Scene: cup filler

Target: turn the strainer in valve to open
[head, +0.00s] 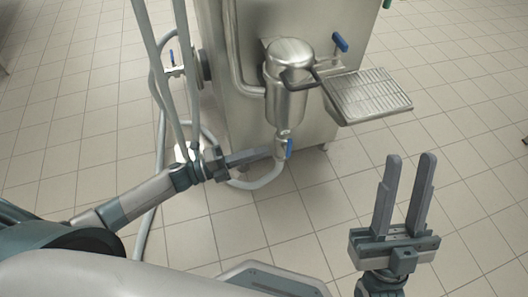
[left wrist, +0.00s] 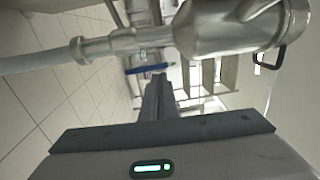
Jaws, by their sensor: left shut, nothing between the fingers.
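A steel strainer (head: 287,90) stands upright on the front of the steel machine. Under it is a valve with a blue handle (head: 289,148), which hangs roughly vertical where a pale hose joins. Another blue-handled valve (head: 341,43) is at the upper right of the strainer. The frames do not label which is the inlet. My left gripper (head: 268,152) is shut and empty, its tips just left of the lower handle. In the left wrist view a blue handle (left wrist: 150,69) lies across, just beyond the fingertips; contact cannot be told. My right gripper (head: 410,160) is open and empty.
A slatted metal tray (head: 368,95) juts out right of the strainer. A third blue-handled valve (head: 172,58) is at the machine's left. A pale hose (head: 262,182) loops under my left gripper. The tiled floor (head: 300,220) between the grippers is clear.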

